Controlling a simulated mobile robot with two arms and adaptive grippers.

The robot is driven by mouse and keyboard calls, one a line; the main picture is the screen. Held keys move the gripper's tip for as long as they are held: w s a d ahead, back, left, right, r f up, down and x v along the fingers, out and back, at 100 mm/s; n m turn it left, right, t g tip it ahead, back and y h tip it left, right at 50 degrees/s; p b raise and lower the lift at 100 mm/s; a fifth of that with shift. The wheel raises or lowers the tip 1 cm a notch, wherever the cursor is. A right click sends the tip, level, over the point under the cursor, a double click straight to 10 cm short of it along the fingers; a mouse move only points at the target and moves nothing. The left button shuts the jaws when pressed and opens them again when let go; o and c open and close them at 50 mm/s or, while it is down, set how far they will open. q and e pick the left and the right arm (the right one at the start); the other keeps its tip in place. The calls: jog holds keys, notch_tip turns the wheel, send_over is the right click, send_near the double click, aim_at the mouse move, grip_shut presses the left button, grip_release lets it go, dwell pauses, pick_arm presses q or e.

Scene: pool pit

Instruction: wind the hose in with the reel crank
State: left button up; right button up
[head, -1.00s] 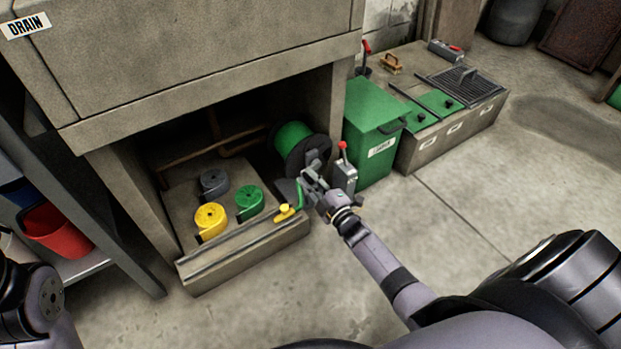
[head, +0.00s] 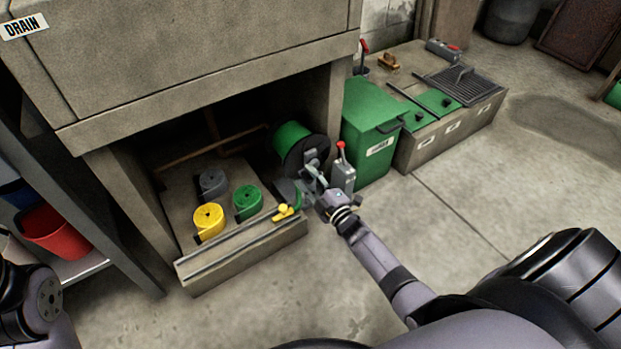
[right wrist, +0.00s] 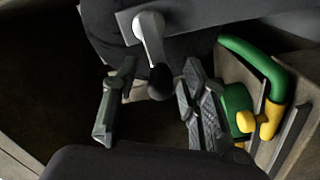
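The hose reel (head: 319,147) stands under the concrete ledge, a dark flange with a green drum (head: 291,134). Its crank arm (right wrist: 150,38) ends in a black knob (right wrist: 160,82) in the right wrist view. My right gripper (head: 318,180) is at the reel's front. In the right wrist view its two fingers (right wrist: 158,88) are apart, one on each side of the knob, with gaps visible. The green hose (right wrist: 252,57) shows beside the right finger with a yellow fitting (right wrist: 268,118). The fitting also shows in the head view (head: 284,211). My left gripper is out of view.
A grey box with a red-knobbed lever (head: 342,172) stands close beside my right gripper. A green bin (head: 372,135) is behind it. Yellow (head: 208,219), green and grey hose rolls lie on the low platform. Open floor lies in front.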

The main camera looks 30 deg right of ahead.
jog(key=s, duration=1.2)
jog(key=shift+d, duration=0.45)
